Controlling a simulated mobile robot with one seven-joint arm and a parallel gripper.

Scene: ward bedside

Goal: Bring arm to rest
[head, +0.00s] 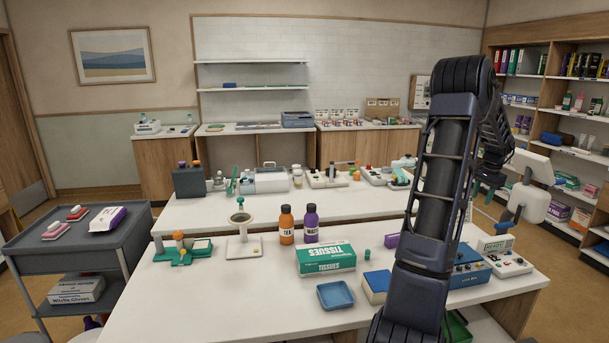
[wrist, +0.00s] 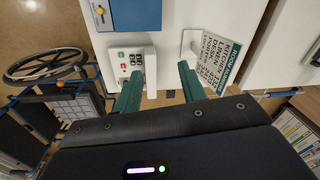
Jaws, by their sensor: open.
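My gripper (wrist: 161,70) shows in the wrist view with its two teal fingers apart and nothing between them. It points toward the white table edge, with a white button box (wrist: 144,62) by the left finger and a printed room number sign (wrist: 216,62) by the right finger. In the head view my dark arm rises at the right of the near table (head: 230,300) and bends away at the top. The gripper is mostly hidden behind the arm there, and I cannot make out its fingers.
A grey cart (head: 30,258) stands left. A wheelchair (wrist: 48,68) is at the left in the wrist view.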

